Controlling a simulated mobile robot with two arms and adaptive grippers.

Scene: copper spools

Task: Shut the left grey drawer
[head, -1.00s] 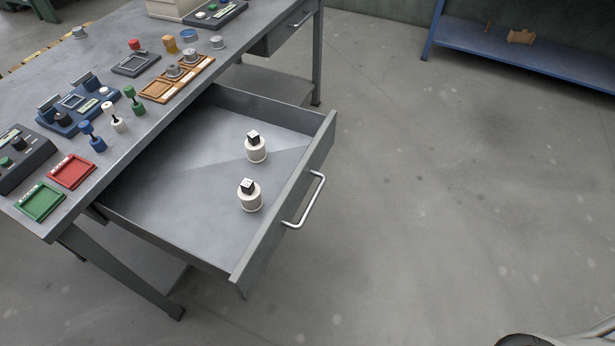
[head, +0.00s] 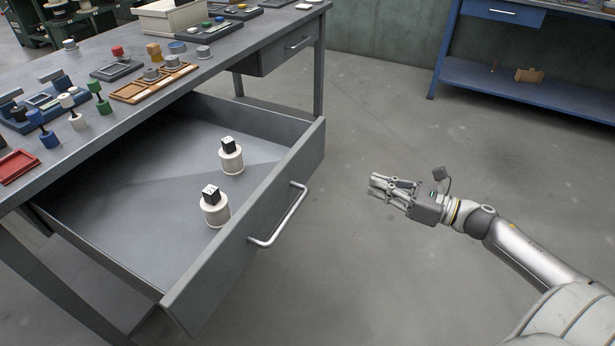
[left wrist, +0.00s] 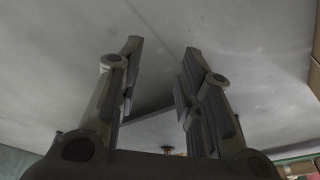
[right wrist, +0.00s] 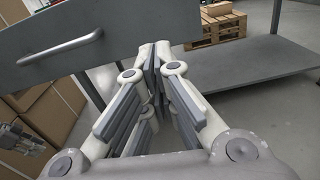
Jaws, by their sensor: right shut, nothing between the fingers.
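The left grey drawer (head: 258,222) is pulled far out from under the grey workbench. Two white spools, a farther one (head: 231,160) and a nearer one (head: 215,213), stand inside it, each with a small black-and-white cube on top. The drawer's silver bar handle (head: 283,222) is on its front panel, and also shows in the right wrist view (right wrist: 75,46). My right gripper (head: 374,184) is shut and empty, in the air to the right of the handle and apart from it. My left gripper (left wrist: 160,72) is open and empty; it is outside the head view.
The grey workbench (head: 110,130) carries several spools, an orange tray (head: 150,84) and a red tray (head: 17,166). A second grey drawer (head: 285,51) farther back is shut. A blue bench (head: 530,92) stands at the back right. The floor right of the drawer is clear.

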